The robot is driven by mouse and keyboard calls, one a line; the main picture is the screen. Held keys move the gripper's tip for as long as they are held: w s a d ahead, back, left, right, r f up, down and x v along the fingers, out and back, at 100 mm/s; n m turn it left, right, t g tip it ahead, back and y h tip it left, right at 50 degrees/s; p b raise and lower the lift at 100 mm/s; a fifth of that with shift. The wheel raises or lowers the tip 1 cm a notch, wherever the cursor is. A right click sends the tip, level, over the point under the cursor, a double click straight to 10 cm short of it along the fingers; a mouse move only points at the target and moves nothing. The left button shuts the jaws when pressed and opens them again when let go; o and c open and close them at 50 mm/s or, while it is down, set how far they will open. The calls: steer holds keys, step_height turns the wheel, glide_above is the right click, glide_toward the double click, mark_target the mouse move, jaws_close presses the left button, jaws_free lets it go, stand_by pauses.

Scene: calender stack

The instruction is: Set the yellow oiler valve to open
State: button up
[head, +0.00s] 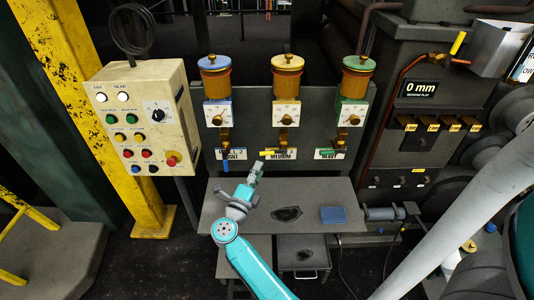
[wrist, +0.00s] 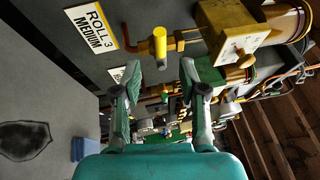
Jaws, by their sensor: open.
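The yellow oiler (head: 287,85) is the middle of three on the dark panel, with a white dial plate below it. Its brass valve has a yellow handle (head: 266,153) that points sideways to the left, by the MEDIUM label (head: 284,154). In the wrist view the yellow handle (wrist: 161,43) stands just beyond the fingertips, near the gap between them. My gripper (head: 257,167) is open and empty, just below and left of the handle in the head view. Its two fingers also show in the wrist view (wrist: 160,68). I see no contact with the handle.
The blue oiler (head: 215,82) has its lever hanging down; the green oiler's handle (head: 327,152) points sideways left. A grey shelf (head: 345,190) below holds a blue block (head: 333,215) and a dark patch. A button box (head: 143,120) stands left.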

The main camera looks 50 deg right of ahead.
mark_target(267, 153)
steer(key=x, duration=0.8)
steer(key=shift+w+d, duration=0.1)
steer(key=shift+d, duration=0.2)
jaws_close()
